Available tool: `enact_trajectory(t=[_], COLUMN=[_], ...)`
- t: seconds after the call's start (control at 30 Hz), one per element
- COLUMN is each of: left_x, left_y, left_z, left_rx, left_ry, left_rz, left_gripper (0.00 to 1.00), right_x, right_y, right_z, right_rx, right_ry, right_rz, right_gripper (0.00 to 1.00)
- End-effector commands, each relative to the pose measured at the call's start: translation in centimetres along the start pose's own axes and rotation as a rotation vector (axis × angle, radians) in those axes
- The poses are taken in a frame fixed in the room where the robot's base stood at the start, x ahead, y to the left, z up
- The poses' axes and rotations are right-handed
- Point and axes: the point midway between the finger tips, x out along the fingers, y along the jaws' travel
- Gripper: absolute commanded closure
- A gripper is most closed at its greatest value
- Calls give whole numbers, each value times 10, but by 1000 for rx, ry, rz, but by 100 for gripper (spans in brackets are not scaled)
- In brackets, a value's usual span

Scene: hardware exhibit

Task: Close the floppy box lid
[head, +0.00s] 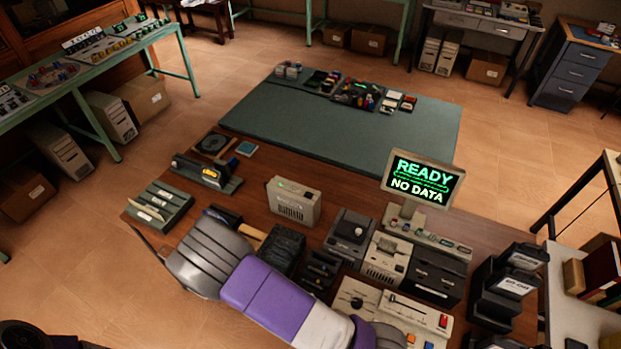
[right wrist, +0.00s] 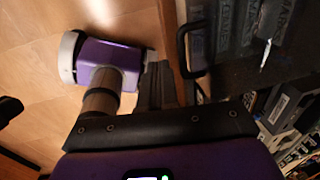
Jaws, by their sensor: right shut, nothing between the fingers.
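My purple and grey arm (head: 265,290) reaches from the lower right across the front of the wooden table. A thin dark part past its grey end, at the table's left edge, seems to be the gripper (head: 150,243). In the right wrist view my right gripper (right wrist: 155,85) is shut and empty, beside the table edge. A dark box (head: 285,250) stands just behind the arm, partly hidden; I cannot tell for sure that it is the floppy box or how its lid stands. A dark looped handle (right wrist: 187,50) shows to the right of the gripper. My left gripper is not in view.
A slotted tray (head: 160,207) lies at the table's left, and a beige box (head: 293,203) behind the arm. A monitor (head: 423,180) reads READY, NO DATA. Black boxes (head: 512,283) stand at the right. The green mat (head: 290,125) is mostly bare; floor lies left.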

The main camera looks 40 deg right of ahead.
Motion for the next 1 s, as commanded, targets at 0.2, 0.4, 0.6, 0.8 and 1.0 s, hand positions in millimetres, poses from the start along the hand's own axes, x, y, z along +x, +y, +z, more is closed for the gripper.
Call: enact_trajectory(t=[0.2,0.4,0.6,0.8,1.0], left_x=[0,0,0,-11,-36], left_y=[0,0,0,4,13], left_z=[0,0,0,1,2], left_rx=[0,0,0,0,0], left_ry=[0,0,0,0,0], left_rz=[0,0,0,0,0], left_gripper=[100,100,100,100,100], right_x=[0,0,0,-13,-40], right_y=[0,0,0,-1,-2], right_z=[0,0,0,0,0], right_rx=[0,0,0,1,2], right_ry=[0,0,0,0,1], right_rz=[0,1,1,1,0], right_gripper=[100,100,100,100,100])
